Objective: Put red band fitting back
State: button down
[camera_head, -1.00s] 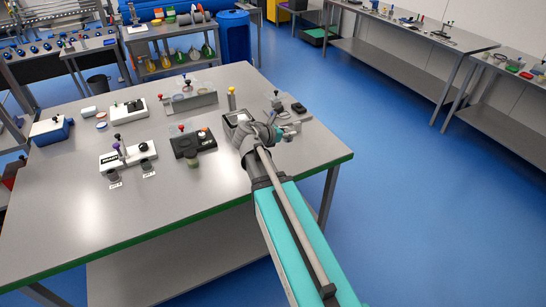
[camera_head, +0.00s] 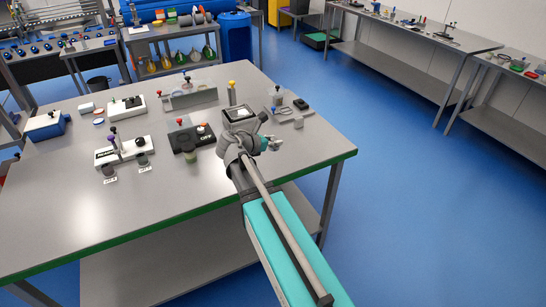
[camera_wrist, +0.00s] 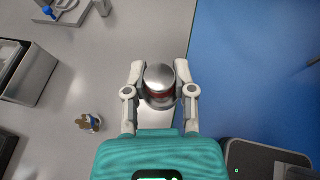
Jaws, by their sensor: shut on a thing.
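My gripper (camera_wrist: 161,80) is shut on the red band fitting (camera_wrist: 160,84), a shiny domed metal cylinder with a dark red band round its side. In the wrist view the fitting sits between both fingers, and its underside is hidden. In the head view my gripper (camera_head: 268,144) is over the right part of the steel table (camera_head: 200,223), near the right edge. The fitting cannot be made out clearly there. The wrist view shows the table edge close beside the fitting, with blue floor to its right.
A grey open-topped box (camera_head: 240,118) stands just behind my wrist; it also shows in the wrist view (camera_wrist: 32,77). A small brown piece (camera_wrist: 88,123) lies near the fingers. Black and white devices (camera_head: 192,138) stand to the left. The table's front is clear.

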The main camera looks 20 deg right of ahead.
dwell(0.4)
jog(key=w+d+f+b, duration=0.2)
jog(key=w+f+b, duration=0.1)
jog(key=w, duration=0.1)
jog(key=w+d+f+b, duration=0.2)
jog(key=w+f+b, duration=0.1)
jog(key=w+d+f+b, duration=0.2)
jog(key=w+f+b, duration=0.1)
jog(key=w, duration=0.1)
jog(key=shift+w+d, duration=0.1)
jog(key=shift+w, duration=0.2)
jog(key=shift+f, duration=0.1)
jog(key=shift+w+d+f+b, duration=0.2)
jog(key=shift+w+f+b, duration=0.2)
jog(key=shift+f+b, duration=1.55)
jog(key=shift+b, duration=0.05)
jog(key=shift+f, duration=0.2)
jog(key=shift+c, duration=2.2)
grip_release()
jog(key=shift+r, duration=0.1)
